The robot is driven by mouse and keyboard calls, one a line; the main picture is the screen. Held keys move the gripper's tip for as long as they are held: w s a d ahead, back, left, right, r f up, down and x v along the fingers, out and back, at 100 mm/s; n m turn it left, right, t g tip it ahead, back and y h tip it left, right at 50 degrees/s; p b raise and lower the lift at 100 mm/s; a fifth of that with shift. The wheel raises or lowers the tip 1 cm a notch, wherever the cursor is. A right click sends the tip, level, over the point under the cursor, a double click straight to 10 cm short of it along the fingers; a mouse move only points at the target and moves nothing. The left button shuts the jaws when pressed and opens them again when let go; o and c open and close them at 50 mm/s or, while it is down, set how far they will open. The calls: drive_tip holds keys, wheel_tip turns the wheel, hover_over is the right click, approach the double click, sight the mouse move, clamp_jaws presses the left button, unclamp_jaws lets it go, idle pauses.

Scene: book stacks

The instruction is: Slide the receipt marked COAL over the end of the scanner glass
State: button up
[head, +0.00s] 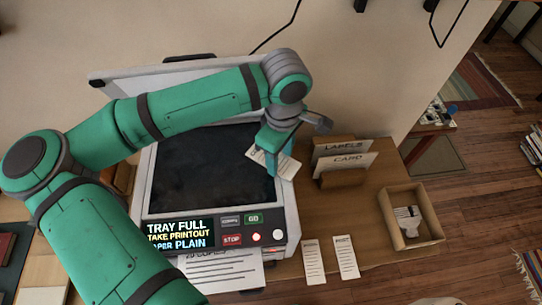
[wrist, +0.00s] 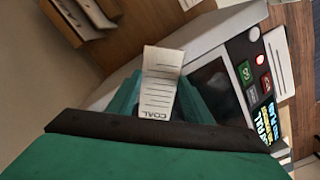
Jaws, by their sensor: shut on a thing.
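The receipt marked COAL (wrist: 160,85) is a white slip with printed lines, and its lettering reads upside down in the wrist view. My gripper (head: 271,168) is shut on it, with green fingers on both sides of the slip. In the head view the receipt (head: 288,167) sticks out at the right edge of the scanner, over the upper right end of the dark scanner glass (head: 200,165). The scanner lid (head: 115,80) is raised behind my arm. I cannot tell whether the slip touches the glass.
A wooden rack (head: 338,178) with LABELS and CARD dividers stands right of the scanner. An open box (head: 388,215) holds a pale item. Two more slips, left (head: 313,262) and right (head: 346,257), lie in front. A printout (head: 225,272) sticks out below the panel (head: 180,232), which reads TRAY FULL.

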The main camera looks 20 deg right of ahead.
sight(284, 163)
drive_tip(key=shift+s+d, duration=0.15)
drive_tip(key=shift+d, duration=0.4)
drive_tip(key=o, duration=1.1)
wheel_tip(284, 163, up, 11)
